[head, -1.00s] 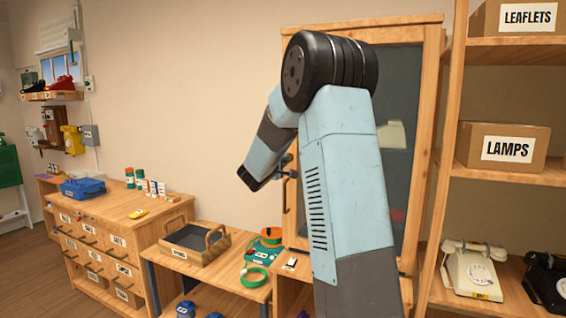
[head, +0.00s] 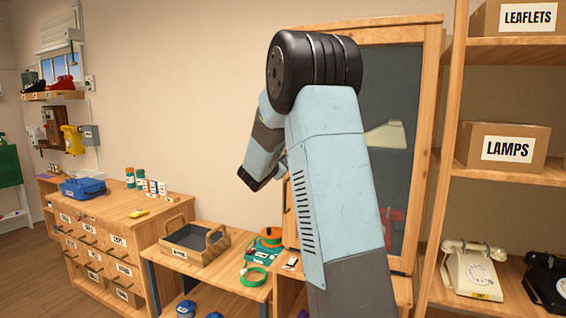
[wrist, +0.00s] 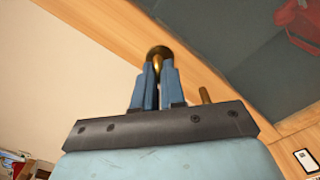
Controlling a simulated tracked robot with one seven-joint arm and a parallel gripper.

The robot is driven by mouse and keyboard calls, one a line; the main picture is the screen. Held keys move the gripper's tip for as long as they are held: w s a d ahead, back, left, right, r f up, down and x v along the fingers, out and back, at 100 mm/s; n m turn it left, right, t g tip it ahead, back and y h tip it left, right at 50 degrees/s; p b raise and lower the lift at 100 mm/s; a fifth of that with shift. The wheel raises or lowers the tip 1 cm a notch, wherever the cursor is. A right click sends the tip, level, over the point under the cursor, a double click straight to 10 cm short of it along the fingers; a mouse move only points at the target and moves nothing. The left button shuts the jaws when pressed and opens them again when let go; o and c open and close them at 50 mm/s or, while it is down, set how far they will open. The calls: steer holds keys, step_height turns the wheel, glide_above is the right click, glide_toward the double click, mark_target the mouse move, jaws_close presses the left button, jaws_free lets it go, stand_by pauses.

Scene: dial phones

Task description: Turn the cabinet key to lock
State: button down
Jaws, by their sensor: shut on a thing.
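The wooden cabinet (head: 431,130) with a dark glass door stands behind my arm in the head view. In the wrist view its wooden door frame (wrist: 110,30) runs diagonally across the top. My gripper (wrist: 157,76) has its two blue fingers closed around a round brass key (wrist: 158,52) at the door frame. The key's far end and the keyhole are hidden, so I cannot tell how far it is turned. A wooden door handle (wrist: 205,95) shows just right of the fingers. In the head view my arm hides the key and most of my gripper.
A wooden tray (head: 190,246) and a green phone (head: 262,250) sit on the low bench left of the cabinet. An open shelf (head: 505,182) with a LAMPS box (head: 530,148) and a cream dial phone (head: 472,272) stands close on the right.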

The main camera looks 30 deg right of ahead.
steer(key=shift+d+f+n, duration=0.1)
steer(key=shift+n, duration=1.85)
steer(key=shift+f+n, duration=0.1)
steer(key=shift+n, duration=2.15)
steer(key=c, duration=1.2)
jaws_free()
steer(key=shift+r, duration=0.1)
steer(key=v, duration=1.3)
steer(key=shift+s+a, duration=0.25)
steer(key=shift+a, duration=0.05)
